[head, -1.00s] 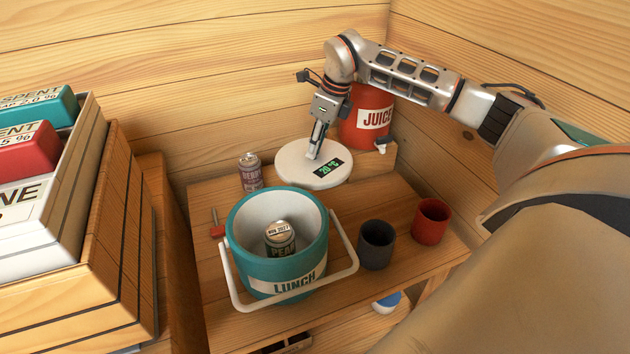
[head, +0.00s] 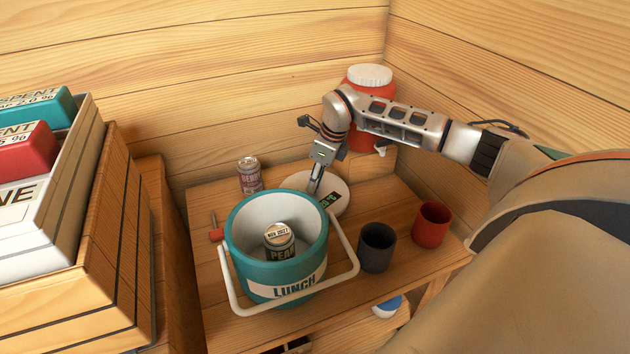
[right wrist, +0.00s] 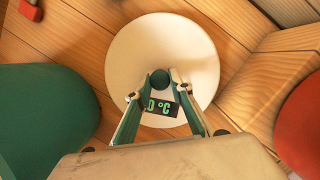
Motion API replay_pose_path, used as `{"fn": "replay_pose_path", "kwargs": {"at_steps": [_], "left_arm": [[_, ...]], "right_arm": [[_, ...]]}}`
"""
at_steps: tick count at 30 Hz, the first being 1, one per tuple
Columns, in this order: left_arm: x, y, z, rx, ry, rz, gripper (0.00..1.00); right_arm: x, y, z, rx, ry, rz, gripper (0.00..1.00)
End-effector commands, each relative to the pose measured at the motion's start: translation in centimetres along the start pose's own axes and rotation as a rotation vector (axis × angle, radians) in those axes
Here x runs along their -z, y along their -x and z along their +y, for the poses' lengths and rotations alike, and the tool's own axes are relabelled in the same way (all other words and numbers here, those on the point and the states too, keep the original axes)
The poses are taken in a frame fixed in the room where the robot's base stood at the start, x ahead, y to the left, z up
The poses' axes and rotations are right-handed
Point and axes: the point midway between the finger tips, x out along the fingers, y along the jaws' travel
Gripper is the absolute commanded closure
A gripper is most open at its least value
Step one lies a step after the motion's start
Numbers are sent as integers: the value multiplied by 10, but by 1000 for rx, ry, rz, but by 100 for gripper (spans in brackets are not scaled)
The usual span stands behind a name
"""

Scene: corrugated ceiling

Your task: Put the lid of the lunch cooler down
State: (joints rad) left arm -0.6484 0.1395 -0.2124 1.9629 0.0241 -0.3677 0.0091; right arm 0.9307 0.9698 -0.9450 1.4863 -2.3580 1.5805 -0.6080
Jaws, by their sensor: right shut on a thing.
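The lunch cooler (head: 252,258) is a teal, open-topped tub with its white handle swung to the front. A can (head: 280,240) stands inside it. Its lid (head: 340,186) is a round white disc with a small green-lit temperature display, behind the cooler at the back of the table; the rim hides part of it. In the right wrist view the lid (right wrist: 128,60) lies flat below my fingers. My right gripper (head: 313,187) is shut on the lid's dark knob (right wrist: 161,78). The lid is at or very near the tabletop; I cannot tell if it touches. My left gripper is not in view.
A berry can (head: 249,175) stands left of the lid, and a red juice jug (head: 358,135) stands behind it on a raised block. A dark cup (head: 376,248) and a red cup (head: 431,225) are right of the cooler. A crate (head: 98,215) is at far left.

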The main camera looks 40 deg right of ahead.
Motion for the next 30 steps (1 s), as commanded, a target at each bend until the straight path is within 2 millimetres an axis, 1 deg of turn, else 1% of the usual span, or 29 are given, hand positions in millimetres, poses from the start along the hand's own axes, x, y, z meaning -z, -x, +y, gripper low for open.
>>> {"fn": "replay_pose_path", "kwargs": {"at_steps": [6, 7, 9, 20, 23, 25, 30], "left_arm": [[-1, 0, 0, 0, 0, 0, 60], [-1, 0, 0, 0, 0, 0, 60], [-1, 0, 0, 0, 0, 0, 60], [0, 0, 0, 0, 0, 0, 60], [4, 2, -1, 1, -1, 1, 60], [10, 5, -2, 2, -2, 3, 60], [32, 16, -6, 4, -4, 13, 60]], "right_arm": [[1, -3, 0, 0, 0, 0, 100], [1, -4, 0, 0, 0, 0, 76], [1, -3, 0, 0, 0, 0, 62], [0, -1, 0, 0, 0, 0, 62], [-1, 6, 0, 1, 0, -1, 62], [-2, 15, 0, 2, 1, -2, 62], [-2, 39, 0, 0, 1, -1, 62]]}}
